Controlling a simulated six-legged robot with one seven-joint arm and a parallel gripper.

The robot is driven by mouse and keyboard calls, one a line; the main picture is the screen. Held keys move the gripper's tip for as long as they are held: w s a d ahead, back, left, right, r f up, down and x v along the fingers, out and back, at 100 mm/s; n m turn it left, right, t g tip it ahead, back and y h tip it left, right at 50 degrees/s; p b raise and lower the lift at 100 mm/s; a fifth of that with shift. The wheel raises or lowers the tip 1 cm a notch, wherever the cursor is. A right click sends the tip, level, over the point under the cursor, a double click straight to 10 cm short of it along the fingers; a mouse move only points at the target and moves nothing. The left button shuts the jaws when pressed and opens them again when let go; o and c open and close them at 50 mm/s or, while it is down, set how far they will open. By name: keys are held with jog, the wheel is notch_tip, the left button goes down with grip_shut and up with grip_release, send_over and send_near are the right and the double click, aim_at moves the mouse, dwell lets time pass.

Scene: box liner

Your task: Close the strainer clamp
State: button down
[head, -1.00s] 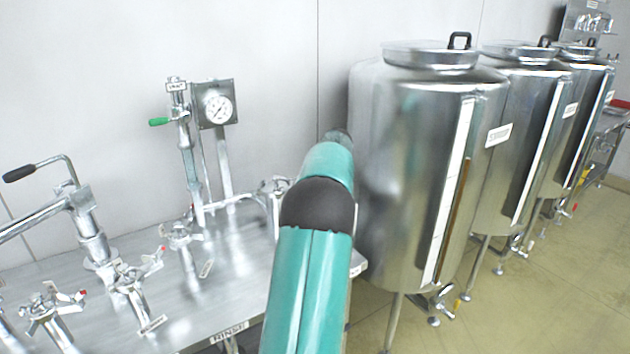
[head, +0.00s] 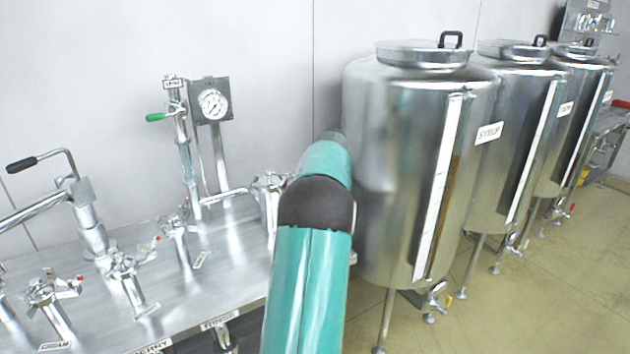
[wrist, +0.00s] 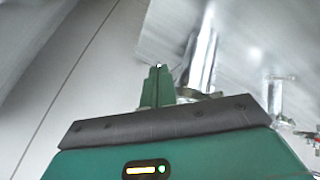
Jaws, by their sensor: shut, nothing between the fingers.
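My gripper (wrist: 158,86) shows in the wrist view as two green fingers, shut together with nothing between them. In the head view my arm hides it. A steel fitting (head: 268,190), likely the strainer, stands at the right end of the metal bench, just left of my arm and partly hidden by it. Its clamp cannot be made out clearly. In the wrist view a shiny steel tube (wrist: 203,58) rises just right of the fingertips; I cannot tell whether they touch or which part it is.
The metal bench (head: 228,260) carries several valves with clamps (head: 122,270), a pressure gauge (head: 213,104) and a green-handled valve (head: 160,117). Large steel tanks (head: 400,180) stand close to my arm on the right. A wall is behind; open floor (head: 560,270) lies front right.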

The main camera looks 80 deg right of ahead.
jog(key=s+r, duration=0.6)
jog(key=r, duration=0.2)
jog(key=shift+s+a, duration=0.15)
jog(key=shift+a, duration=0.3)
jog(key=shift+a+r, duration=0.1)
